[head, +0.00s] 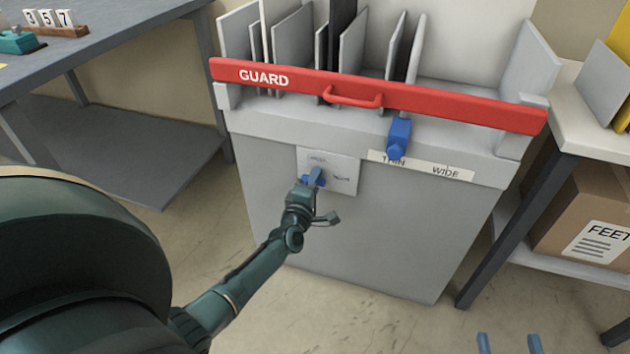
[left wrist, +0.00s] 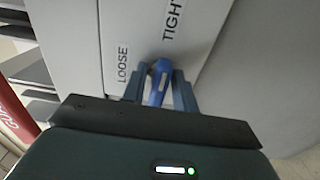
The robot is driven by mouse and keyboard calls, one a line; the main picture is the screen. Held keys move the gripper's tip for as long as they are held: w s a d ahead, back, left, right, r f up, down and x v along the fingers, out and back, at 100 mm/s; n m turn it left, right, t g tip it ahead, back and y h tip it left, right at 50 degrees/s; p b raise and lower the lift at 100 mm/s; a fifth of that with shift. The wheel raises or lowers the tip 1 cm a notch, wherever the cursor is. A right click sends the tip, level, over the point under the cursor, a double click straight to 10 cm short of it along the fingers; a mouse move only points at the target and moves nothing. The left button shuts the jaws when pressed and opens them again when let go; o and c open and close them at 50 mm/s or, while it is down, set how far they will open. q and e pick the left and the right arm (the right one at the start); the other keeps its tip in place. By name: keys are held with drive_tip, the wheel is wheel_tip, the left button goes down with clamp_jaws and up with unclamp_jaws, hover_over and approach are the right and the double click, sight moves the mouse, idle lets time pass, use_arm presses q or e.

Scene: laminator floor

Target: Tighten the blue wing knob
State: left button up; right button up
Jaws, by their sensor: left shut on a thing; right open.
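The blue wing knob (left wrist: 160,82) sits on a pale plate (head: 343,172) on the front of the grey cabinet. In the left wrist view the plate reads LOOSE on the left and TIGHT at the upper right, and the knob's wing lies between my two fingers. My left gripper (head: 312,181) is shut on the knob and hides most of it in the head view. The tips of my right gripper (head: 509,344) show at the bottom edge, apart and with nothing between them.
A red GUARD bar (head: 440,101) crosses the cabinet (head: 370,240) above. A blue slider (head: 399,138) hangs over the THIN–WIDE scale (head: 445,173). Upright boards stand behind. A grey table (head: 110,60) is at left, a shelf with a cardboard box (head: 572,205) at right.

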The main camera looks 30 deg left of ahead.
use_arm(q)
drive_tip(key=shift+f, duration=0.1)
drive_tip(key=o, duration=0.7)
drive_tip(key=shift+c, duration=0.2)
drive_tip(key=shift+s, duration=0.1)
drive_tip(key=shift+s, duration=0.3)
drive_tip(key=p+v, duration=0.3)
drive_tip(key=v, duration=0.9)
drive_tip(key=shift+s, duration=0.3)
use_arm(e)
drive_tip(key=shift+s+d+f+m+g+h, duration=0.1)
drive_tip(key=shift+d+m+g+h, duration=0.15)
drive_tip(key=shift+g+h, duration=0.25)
drive_tip(key=shift+s+d+m+g+h, duration=0.1)
drive_tip(key=shift+d+m+g+h, duration=0.15)
drive_tip(key=shift+g, duration=0.35)
drive_tip(key=shift+s+a, duration=0.1)
